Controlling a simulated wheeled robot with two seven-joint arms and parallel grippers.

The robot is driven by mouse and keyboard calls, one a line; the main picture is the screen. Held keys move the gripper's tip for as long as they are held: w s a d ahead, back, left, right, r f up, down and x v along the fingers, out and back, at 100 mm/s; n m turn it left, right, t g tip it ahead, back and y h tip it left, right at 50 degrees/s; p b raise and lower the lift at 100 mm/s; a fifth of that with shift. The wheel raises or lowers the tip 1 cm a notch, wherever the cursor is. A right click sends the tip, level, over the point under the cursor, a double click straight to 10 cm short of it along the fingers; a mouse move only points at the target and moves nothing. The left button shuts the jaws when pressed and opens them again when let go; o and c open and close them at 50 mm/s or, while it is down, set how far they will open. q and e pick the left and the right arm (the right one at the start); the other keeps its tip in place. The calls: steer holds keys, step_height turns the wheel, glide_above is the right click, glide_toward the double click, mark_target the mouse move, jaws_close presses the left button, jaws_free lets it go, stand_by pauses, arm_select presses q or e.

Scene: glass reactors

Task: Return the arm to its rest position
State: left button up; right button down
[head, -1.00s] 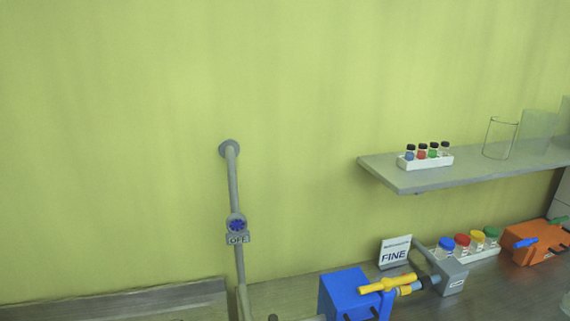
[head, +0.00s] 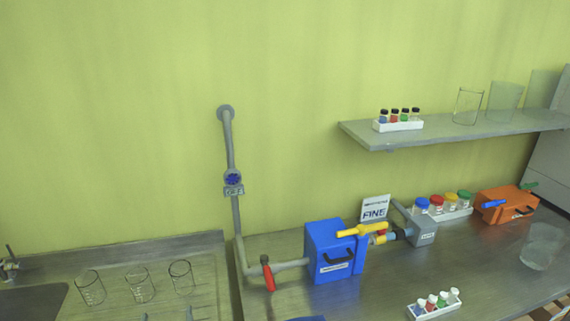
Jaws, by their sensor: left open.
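Only the tips of my left gripper (head: 167,316) show in the head view, at the bottom edge left of centre. The two fingertips are apart, with nothing visible between them. They appear just below the three empty beakers (head: 139,285) on the left worktop; whether they touch anything cannot be told. The rest of the left arm is below the frame. My right gripper and arm are not in view.
A wall pipe with a blue valve (head: 233,178) and a red handle (head: 268,276) leads to a blue box (head: 335,250). An orange box (head: 505,204), several capped jars and a vial rack (head: 434,305) stand on the right counter. A shelf (head: 455,129) juts out above.

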arm_select(q)
steer(key=s+d+f+n+g+h, duration=0.1)
steer(key=s+f+n+g+h, duration=0.15)
steer(key=s+n+g, duration=0.45)
steer(key=s+d+f+n+g+h, duration=0.1)
steer(key=s+d+f+n+g, duration=0.15)
steer(key=s+n, duration=0.9)
steer(key=s+d+f+n+g+h, duration=0.1)
steer(key=s+f+n+g, duration=0.4)
steer(key=n, duration=0.8)
step_height(320, 180, down, 34)
steer(key=b, duration=0.5)
steer(key=s+a+f+g+b, duration=0.1)
steer(key=s+f+b, duration=0.1)
steer(key=s+f, duration=0.8)
steer(key=s+a+f+g+b, duration=0.1)
steer(key=s+a+f+b, duration=0.1)
steer(key=s+f, duration=0.8)
step_height(320, 180, down, 5)
steer(key=shift+s+a+f+m+b, duration=0.2)
steer(key=shift+m+b, duration=0.15)
steer(key=shift+b, duration=0.15)
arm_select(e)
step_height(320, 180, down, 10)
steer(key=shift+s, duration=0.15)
